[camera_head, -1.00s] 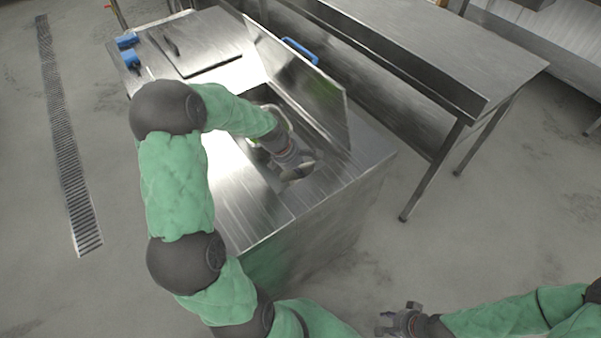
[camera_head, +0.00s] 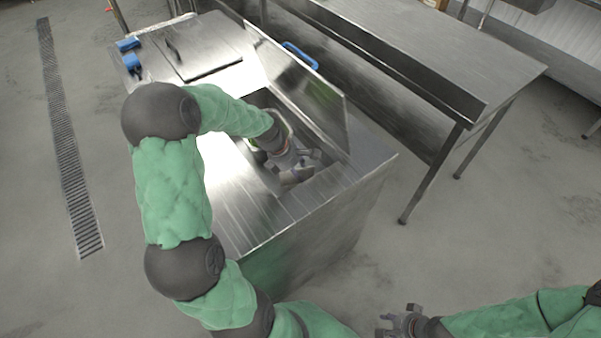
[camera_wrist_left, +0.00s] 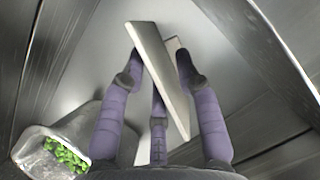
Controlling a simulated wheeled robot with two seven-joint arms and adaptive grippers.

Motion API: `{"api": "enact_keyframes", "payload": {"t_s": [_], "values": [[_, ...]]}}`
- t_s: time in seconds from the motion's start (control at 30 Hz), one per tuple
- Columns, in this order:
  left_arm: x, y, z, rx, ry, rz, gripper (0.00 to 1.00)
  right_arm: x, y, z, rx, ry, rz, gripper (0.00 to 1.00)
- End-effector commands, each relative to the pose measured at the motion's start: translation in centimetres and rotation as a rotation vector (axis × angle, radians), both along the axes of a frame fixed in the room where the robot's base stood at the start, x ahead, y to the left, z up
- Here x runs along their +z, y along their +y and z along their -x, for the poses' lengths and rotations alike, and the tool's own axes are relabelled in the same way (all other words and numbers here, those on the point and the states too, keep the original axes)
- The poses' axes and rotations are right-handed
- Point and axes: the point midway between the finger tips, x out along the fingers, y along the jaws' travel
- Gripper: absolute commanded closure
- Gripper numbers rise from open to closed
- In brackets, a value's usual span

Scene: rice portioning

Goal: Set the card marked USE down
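My left gripper (camera_head: 302,172) reaches down into the open well of the steel counter (camera_head: 262,222). In the left wrist view its purple fingers (camera_wrist_left: 158,75) are closed around a pale, thin, flat card (camera_wrist_left: 158,70), which is tilted. The card's marking cannot be read, and a second pale edge shows just behind it. In the head view the card is hard to make out at the fingertips. My right gripper (camera_head: 392,325) is at the bottom edge, off the counter, with its fingers spread and empty.
The raised steel lid (camera_head: 300,85) stands along the well's right side. A closed lid (camera_head: 200,50) and blue clips (camera_head: 131,62) lie further back. A steel table (camera_head: 440,50) stands to the right.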

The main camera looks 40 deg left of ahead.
Motion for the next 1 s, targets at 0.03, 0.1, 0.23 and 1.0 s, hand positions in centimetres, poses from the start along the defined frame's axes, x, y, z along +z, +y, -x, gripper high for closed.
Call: {"api": "enact_keyframes", "payload": {"t_s": [0.03, 0.1, 0.23, 1.0], "values": [[1.4, 0.4, 0.3, 0.002, -0.003, -0.002, 0.67, 0.8, 0.0, 0.0, 0.000, 0.000, 0.000, 0.66], [2.8, 0.7, 0.7, 0.003, -0.003, -0.003, 0.67, 1.4, 0.0, 0.0, 0.000, 0.000, 0.000, 0.66], [5.3, 1.4, 1.5, 0.002, -0.003, -0.002, 0.67, 2.4, 0.0, 0.0, 0.000, 0.000, 0.000, 0.66], [9.2, 2.4, 2.9, 0.000, 0.000, 0.000, 0.67, 3.7, 0.0, 0.0, 0.000, 0.000, 0.000, 0.66]]}}
